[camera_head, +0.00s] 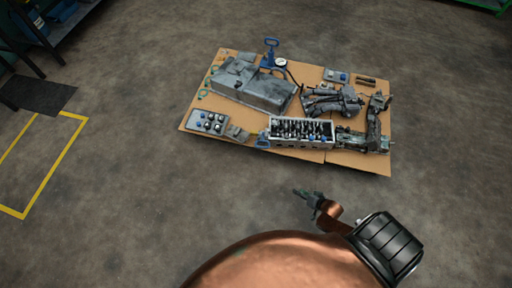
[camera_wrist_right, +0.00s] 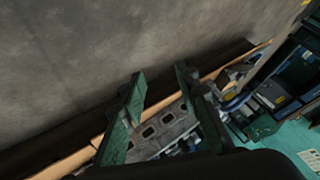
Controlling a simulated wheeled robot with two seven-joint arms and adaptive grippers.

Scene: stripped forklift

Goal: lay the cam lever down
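My right gripper (camera_head: 308,196) hangs just off the near edge of the cardboard sheet, over bare floor in the head view. In the right wrist view its two dark green fingers (camera_wrist_right: 160,102) stand apart, and I see nothing held between them. A grey part with dark square openings (camera_wrist_right: 168,130) lies beyond the fingers in that view. I cannot make out the cam lever for certain. It may be among the small parts on the cardboard sheet (camera_head: 345,170). My left gripper is not in view.
The sheet carries a grey housing (camera_head: 257,90), an engine block (camera_head: 300,131), dark hoses or castings (camera_head: 330,101), a blue hand pump (camera_head: 270,52) and a small grey tray (camera_head: 207,122). Bare concrete surrounds it. A dark rack (camera_head: 50,40) stands at the upper left.

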